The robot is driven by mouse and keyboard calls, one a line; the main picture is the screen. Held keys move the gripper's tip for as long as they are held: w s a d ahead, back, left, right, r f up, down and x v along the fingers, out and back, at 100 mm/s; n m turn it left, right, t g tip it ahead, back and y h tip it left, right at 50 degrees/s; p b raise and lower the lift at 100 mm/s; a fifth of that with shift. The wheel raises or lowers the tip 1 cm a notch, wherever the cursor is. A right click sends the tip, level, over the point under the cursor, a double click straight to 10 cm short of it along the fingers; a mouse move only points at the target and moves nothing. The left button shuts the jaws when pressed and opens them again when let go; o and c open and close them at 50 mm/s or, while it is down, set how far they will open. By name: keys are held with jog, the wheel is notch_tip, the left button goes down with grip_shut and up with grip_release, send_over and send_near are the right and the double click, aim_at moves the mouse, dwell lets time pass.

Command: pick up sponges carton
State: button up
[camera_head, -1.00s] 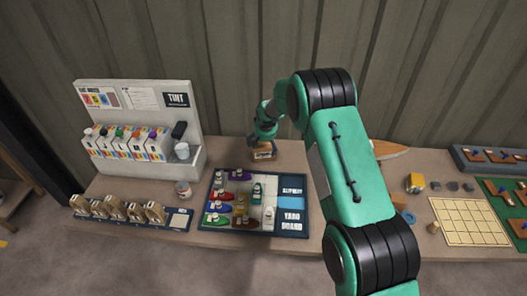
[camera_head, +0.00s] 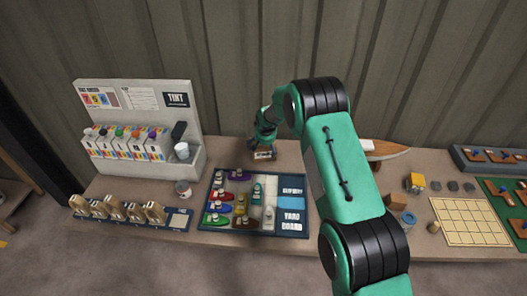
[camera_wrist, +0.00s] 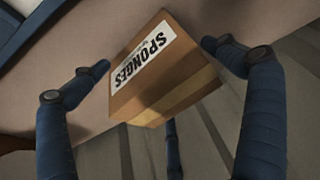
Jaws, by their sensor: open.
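The sponges carton (camera_wrist: 165,75) is a small brown box with a white label reading SPONGES. In the wrist view it lies between the blue fingers of my gripper (camera_wrist: 160,95), which are spread open around it. I cannot tell whether any finger touches it. In the head view the carton (camera_head: 263,154) stands on the bench near the back wall, behind the yard board. My gripper (camera_head: 262,142) is right at it there, and partly covers it.
The yard board (camera_head: 290,216) with several small boats lies in front of the carton. The tint stand (camera_head: 150,95) is to the left. A wooden boat hull (camera_head: 388,151) is to the right, partly behind my arm. The corrugated wall (camera_head: 230,60) is close behind.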

jog(key=shift+x, duration=1.05)
jog(key=c, duration=1.1)
